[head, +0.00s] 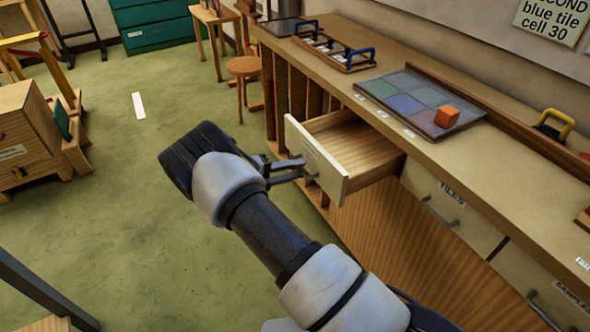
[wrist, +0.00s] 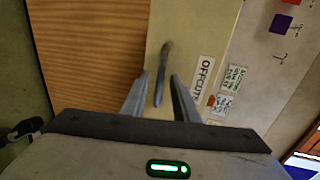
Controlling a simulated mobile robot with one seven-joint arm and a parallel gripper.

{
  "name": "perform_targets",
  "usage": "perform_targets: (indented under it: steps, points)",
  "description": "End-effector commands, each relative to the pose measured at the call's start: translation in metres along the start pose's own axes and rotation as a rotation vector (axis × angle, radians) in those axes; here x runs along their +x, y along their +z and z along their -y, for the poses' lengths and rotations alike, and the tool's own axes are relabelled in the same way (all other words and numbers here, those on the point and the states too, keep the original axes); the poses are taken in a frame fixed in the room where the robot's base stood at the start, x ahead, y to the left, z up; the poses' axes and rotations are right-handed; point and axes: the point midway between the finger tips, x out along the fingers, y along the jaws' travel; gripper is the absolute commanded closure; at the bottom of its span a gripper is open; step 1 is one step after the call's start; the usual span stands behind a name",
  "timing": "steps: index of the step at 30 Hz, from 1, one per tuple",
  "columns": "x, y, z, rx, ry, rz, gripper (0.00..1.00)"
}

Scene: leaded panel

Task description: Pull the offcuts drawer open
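The offcuts drawer (head: 350,147) stands pulled out from the bench, and the visible part of its inside is empty. Its cream front faces my gripper (head: 302,170) in the head view. In the wrist view the front (wrist: 205,35) carries an OFFCUTS label (wrist: 202,77) beside a dark bar handle (wrist: 164,62). My gripper (wrist: 160,78) has its two fingers on either side of this handle. Gaps show between the handle and the fingers, so the gripper looks open around it.
The bench (head: 400,160) holds a tile panel (head: 405,97) with an orange cube (head: 447,116) and a rack with blue handles (head: 333,48). The shut TILES drawer (head: 450,212) is to the right.

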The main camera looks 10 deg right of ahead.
Motion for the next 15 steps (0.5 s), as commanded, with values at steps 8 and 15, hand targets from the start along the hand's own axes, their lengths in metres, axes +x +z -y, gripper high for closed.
perform_targets:
  steps: [8,15]
  points:
    - [0.0,0.0,0.0,0.0,0.0,0.0,0.72]
    - [-0.025,0.001,0.0,0.0,0.002,0.003,0.72]
